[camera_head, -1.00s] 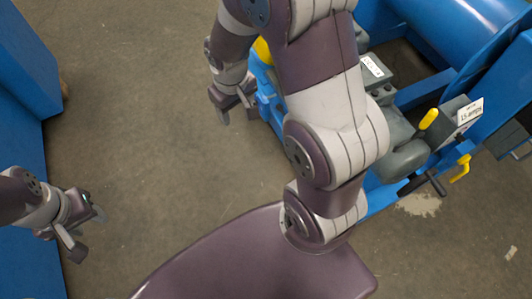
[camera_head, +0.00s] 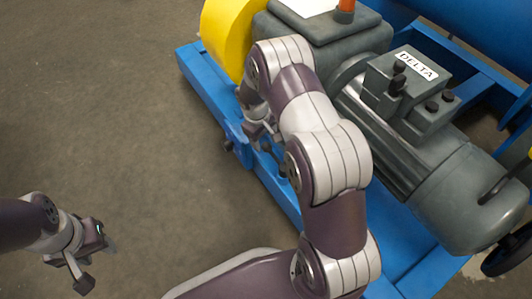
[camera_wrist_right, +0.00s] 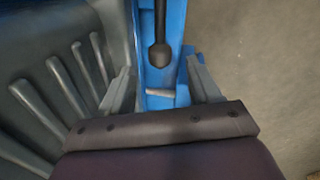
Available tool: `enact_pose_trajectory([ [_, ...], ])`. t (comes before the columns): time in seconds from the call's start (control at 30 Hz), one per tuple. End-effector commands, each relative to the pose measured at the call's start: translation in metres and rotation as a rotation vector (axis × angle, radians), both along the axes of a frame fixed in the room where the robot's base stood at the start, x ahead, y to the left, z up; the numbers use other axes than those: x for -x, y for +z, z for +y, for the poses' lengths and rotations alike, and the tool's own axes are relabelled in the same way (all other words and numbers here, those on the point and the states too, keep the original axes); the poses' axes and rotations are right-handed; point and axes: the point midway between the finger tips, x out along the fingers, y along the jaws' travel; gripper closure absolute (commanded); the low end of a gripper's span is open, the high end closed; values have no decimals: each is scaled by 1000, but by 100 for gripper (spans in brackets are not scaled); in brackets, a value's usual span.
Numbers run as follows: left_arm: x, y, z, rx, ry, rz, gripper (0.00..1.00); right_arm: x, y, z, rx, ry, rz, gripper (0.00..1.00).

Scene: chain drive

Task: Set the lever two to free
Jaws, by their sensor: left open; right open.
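A dark lever with a round knob (camera_wrist_right: 159,54) shows in the right wrist view, over a blue frame rail. No number or label on it can be read, so I cannot tell whether it is lever two. My right gripper (camera_wrist_right: 160,84) is open, with its fingers on either side of the rail and the knob slightly beyond and between them; contact is not visible. In the head view my right gripper (camera_head: 262,132) is at the near edge of the blue frame (camera_head: 205,82), partly hidden by my arm. My left gripper (camera_head: 98,264) is open and empty over the floor.
A grey motor (camera_head: 430,165) with a DELTA label sits on the frame, beside a grey gearbox (camera_head: 325,40) and a yellow guard (camera_head: 228,35). A dark handwheel (camera_head: 505,252) is at the lower right. The concrete floor (camera_head: 120,110) at left is clear.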

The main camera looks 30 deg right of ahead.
Motion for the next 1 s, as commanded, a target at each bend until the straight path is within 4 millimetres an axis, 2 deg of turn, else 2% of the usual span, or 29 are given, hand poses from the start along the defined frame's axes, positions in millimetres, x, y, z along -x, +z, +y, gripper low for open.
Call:
enact_pose_trajectory([
  [0.03, 0, -17, 0, 0, 0, 0, 55, -1, -20, -2, 0, -1, -1, 38],
  [0.2, 0, -33, 0, 0, 0, 0, 55, -3, -44, -7, 0, 0, -2, 38],
  [0.57, 0, -34, 0, 0, 0, 0, 55, -3, -47, -9, 0, 1, -2, 38],
  [0.77, 0, -35, 0, 0, 0, 0, 55, -3, -47, -9, 0, 0, -2, 99],
  [1.0, 0, -31, 0, 0, 0, 0, 55, -4, -46, -10, 0, 8, -1, 100],
])
